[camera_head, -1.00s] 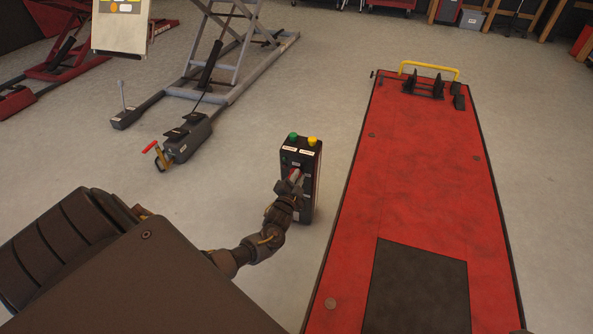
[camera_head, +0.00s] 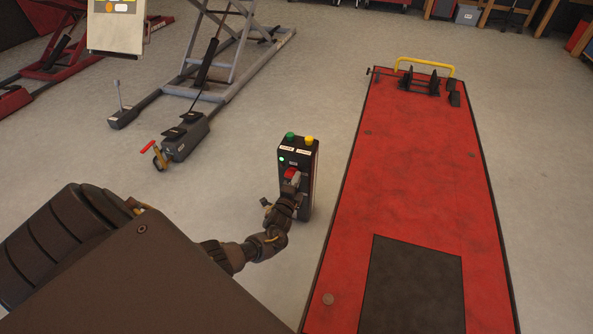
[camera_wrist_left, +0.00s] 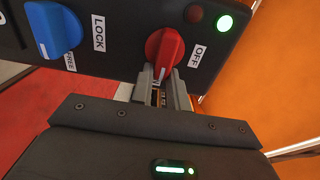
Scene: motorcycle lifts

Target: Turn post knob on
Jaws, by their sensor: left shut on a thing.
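A dark control post (camera_head: 310,180) stands on the floor left of the red lift platform. It has a green and a yellow button on top. A red knob (camera_head: 291,174) sits on its front face, with a lit green lamp (camera_head: 281,160) above it. My left gripper (camera_head: 292,184) is at the knob. In the left wrist view, the fingers (camera_wrist_left: 164,84) are shut on the red knob (camera_wrist_left: 165,48), covering its end. An OFF label is beside it, and the green lamp (camera_wrist_left: 224,23) is lit next to a dark red one. My right gripper is not in view.
A blue knob (camera_wrist_left: 54,30) with LOCK and FREE labels is on the same panel. The red lift platform (camera_head: 425,180) lies close on the right. A grey lift (camera_head: 225,70) stands at the back left.

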